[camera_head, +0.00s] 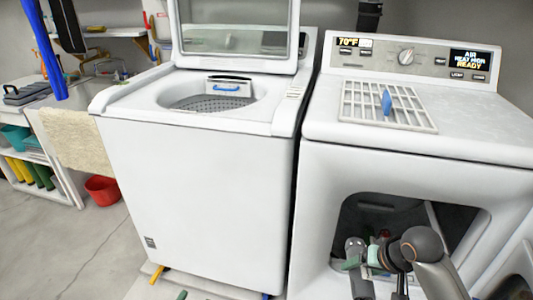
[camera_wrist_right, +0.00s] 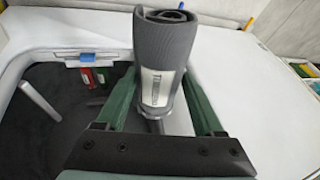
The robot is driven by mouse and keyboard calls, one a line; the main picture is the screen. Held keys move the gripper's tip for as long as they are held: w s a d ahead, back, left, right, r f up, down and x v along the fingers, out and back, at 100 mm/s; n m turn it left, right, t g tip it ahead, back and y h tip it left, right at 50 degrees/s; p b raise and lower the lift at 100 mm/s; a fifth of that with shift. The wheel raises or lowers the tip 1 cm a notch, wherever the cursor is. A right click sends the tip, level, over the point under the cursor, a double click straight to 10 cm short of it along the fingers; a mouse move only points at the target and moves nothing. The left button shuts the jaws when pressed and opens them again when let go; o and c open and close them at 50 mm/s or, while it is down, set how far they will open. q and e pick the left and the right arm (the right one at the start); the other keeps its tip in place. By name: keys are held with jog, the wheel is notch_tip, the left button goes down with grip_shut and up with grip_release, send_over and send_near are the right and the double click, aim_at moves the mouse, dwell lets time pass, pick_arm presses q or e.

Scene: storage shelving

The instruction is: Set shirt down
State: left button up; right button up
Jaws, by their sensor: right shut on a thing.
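My right gripper (camera_head: 362,262) is at the front opening of the right-hand white machine in the head view. Its green fingers (camera_wrist_right: 163,112) are closed on either side of a grey rolled, cylinder-like thing (camera_wrist_right: 162,40) with a white label in the right wrist view. The grey thing also shows small in the head view (camera_head: 354,246). I cannot tell for sure that it is the shirt; no other shirt is plain to see. My arm hides part of the opening. My left gripper cannot be made out.
A white top-loading washer (camera_head: 200,190) stands to the left with its lid raised. The right-hand machine (camera_head: 480,130) has a grate (camera_head: 360,100) on its mostly clear top. A beige towel (camera_head: 78,140) hangs at the left, above a red bucket (camera_head: 102,190). Grey floor is free at the left.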

jog(key=shift+n, duration=0.8)
jog(key=r, duration=0.3)
jog(key=s+a+r, duration=0.1)
jog(key=r, duration=0.2)
jog(key=s+a+r, duration=0.1)
jog(key=r, duration=0.1)
jog(key=shift+s+r, duration=0.2)
jog(key=shift+r, duration=0.2)
pick_arm(q)
jog(key=s+a+r+n+g+y+p, duration=0.1)
jog(key=s+g+p, duration=0.5)
jog(key=p, duration=1.6)
jog(key=s+a+n+y, duration=0.1)
jog(key=s, duration=0.1)
jog(key=shift+s+r, duration=0.2)
jog(key=shift+s, duration=0.15)
pick_arm(e)
jog(key=s+r, duration=0.4)
jog(key=r, duration=0.7)
jog(key=s+r+n+y, duration=0.1)
jog(key=s+r, duration=0.3)
jog(key=r, duration=0.8)
jog(key=shift+a+r+g, duration=0.2)
jog(key=shift+a+g, duration=0.05)
jog(key=shift+g, duration=0.05)
